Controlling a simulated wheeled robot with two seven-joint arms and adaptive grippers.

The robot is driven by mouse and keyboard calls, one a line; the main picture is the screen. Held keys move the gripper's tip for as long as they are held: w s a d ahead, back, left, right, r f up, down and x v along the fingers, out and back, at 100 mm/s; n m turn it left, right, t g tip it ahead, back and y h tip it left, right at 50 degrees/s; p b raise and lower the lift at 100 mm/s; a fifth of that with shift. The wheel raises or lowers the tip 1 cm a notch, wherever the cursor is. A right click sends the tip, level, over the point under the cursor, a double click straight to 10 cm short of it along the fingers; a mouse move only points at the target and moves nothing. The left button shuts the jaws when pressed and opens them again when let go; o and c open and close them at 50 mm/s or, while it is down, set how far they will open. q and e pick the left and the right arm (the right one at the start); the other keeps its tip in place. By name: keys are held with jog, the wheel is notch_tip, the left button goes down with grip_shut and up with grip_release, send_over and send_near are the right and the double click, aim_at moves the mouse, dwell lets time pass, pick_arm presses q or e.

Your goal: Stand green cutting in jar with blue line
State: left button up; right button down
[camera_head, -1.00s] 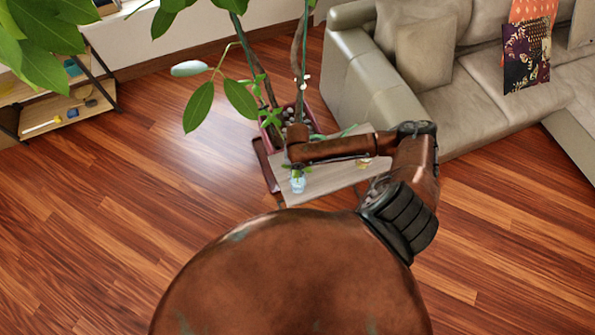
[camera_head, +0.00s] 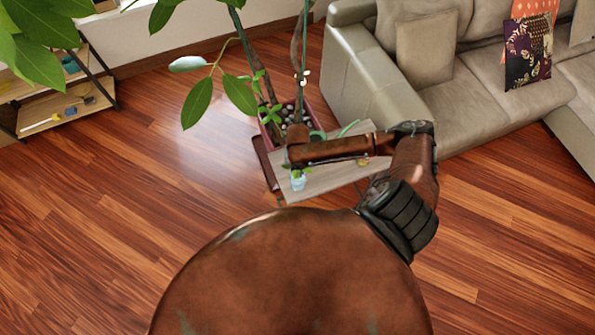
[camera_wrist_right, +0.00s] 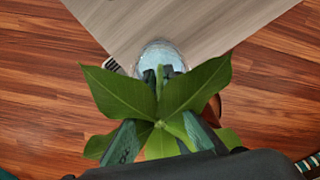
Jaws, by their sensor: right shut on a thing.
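The green cutting, with broad pointed leaves, fills the middle of the right wrist view (camera_wrist_right: 130,95). It also shows small below my arm in the head view (camera_head: 290,172). My right gripper (camera_wrist_right: 159,76) is shut on the cutting, its dark fingers partly behind the leaves. A clear bluish jar (camera_wrist_right: 160,52) stands just beyond the fingertips, near the table's edge; it also shows under the leaves in the head view (camera_head: 299,184). The leaves hide the stem's lower end, so I cannot tell whether it is inside the jar. No blue line can be made out. My left gripper is not in view.
The small pale wooden table (camera_head: 335,178) carries the jar and a small yellowish item (camera_head: 363,162). A large potted plant (camera_head: 300,70) stands behind it, a beige sofa (camera_head: 375,90) to the right. A low shelf (camera_head: 50,100) is at the left. Wooden floor around is open.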

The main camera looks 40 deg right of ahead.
jog(key=shift+f, duration=0.25)
jog(key=c, duration=2)
grip_release()
jog(key=shift+o, duration=0.2)
jog(key=o, duration=0.4)
jog(key=shift+c, duration=0.2)
jog(key=shift+r, duration=0.1)
notch_tip(320, 180, up, 9)
jog(key=p, duration=0.9)
